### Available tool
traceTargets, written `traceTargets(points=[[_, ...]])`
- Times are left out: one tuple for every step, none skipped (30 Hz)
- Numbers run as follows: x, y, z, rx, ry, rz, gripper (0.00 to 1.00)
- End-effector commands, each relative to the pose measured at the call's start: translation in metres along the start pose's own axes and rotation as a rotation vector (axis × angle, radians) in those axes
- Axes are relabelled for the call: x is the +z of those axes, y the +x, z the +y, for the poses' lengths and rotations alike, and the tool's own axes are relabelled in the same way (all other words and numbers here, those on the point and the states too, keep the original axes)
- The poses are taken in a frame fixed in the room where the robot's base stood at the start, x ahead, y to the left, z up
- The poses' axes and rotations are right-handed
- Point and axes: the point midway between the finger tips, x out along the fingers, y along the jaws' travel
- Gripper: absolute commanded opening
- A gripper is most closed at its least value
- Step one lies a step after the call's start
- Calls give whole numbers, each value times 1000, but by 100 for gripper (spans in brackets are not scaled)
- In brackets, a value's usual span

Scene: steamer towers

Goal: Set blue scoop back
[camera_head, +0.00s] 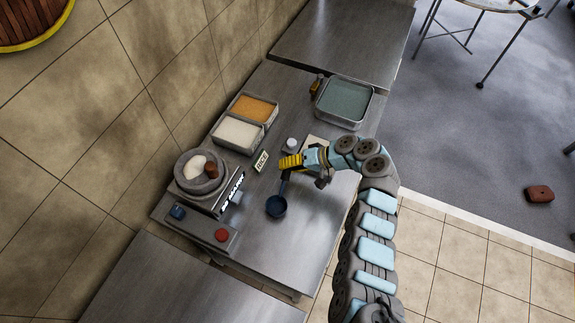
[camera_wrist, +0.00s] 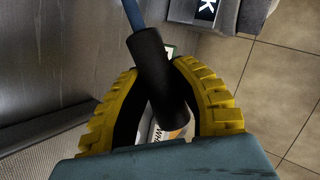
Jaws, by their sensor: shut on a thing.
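The blue scoop (camera_head: 276,206) shows in the head view with its round bowl over the steel table, left of and below my gripper (camera_head: 287,172). Its dark handle runs up from the bowl to my yellow fingers. In the wrist view, the scoop's black handle (camera_wrist: 158,75) lies between the two yellow fingers of my gripper (camera_wrist: 163,98), with a short blue shaft running out at the top. The gripper is shut on the handle. The bowl is outside the wrist view. I cannot tell whether the bowl touches the table.
On the steel table (camera_head: 310,215) stand an orange-filled tray (camera_head: 252,108), a white-filled tray (camera_head: 237,134), a green-filled tray (camera_head: 344,101), a small card (camera_head: 260,161), and a grey bowl (camera_head: 200,172) on a scale. A red button (camera_head: 221,235) sits at the near left. The table's right-front area is clear.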

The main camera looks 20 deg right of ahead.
Motion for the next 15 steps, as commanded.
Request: traceTargets(points=[[0, 0, 0, -1, -1, 0, 0], [0, 1, 0, -1, -1, 0, 0], [0, 1, 1, -1, -1, 0, 0], [0, 1, 1, -1, -1, 0, 0], [0, 1, 1, -1, -1, 0, 0], [0, 2, 2, -1, -1, 0, 0], [0, 2, 2, -1, -1, 0, 0], [0, 2, 2, -1, -1, 0, 0], [1, 2, 3, -1, -1, 0, 0], [1, 2, 3, -1, -1, 0, 0], [1, 3, 3, -1, -1, 0, 0], [1, 3, 4, -1, -1, 0, 0], [1, 3, 4, -1, -1, 0, 0], [1, 3, 4, -1, -1, 0, 0], [1, 3, 4, -1, -1, 0, 38]])
